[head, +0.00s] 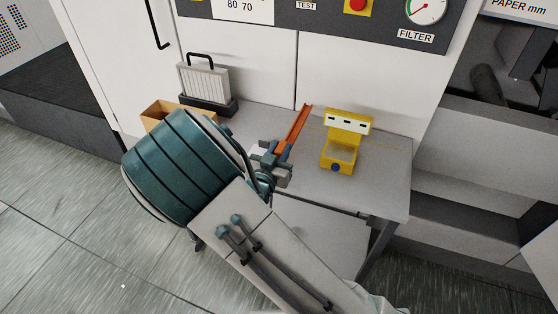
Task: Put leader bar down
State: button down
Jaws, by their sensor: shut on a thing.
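The leader bar (298,126) is a long, thin orange bar, seen in the head view over the grey table (383,188). My gripper (283,157) is shut on its near end. The bar points up and to the right from the jaws, toward the back of the table. I cannot tell whether the bar touches the tabletop or is held above it. My teal arm hides the left front part of the table.
A yellow device (338,158) with a blue knob stands right of the bar. A pleated filter (206,88) in a dark tray and a tan open box (158,112) are at the left. A white cabinet (350,72) rises behind. The table's right end is clear.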

jog(key=shift+f, duration=2.05)
jog(key=shift+f+b, duration=0.2)
jog(key=shift+b, duration=0.15)
jog(key=c, duration=1.2)
grip_release()
jog(key=shift+r, duration=0.1)
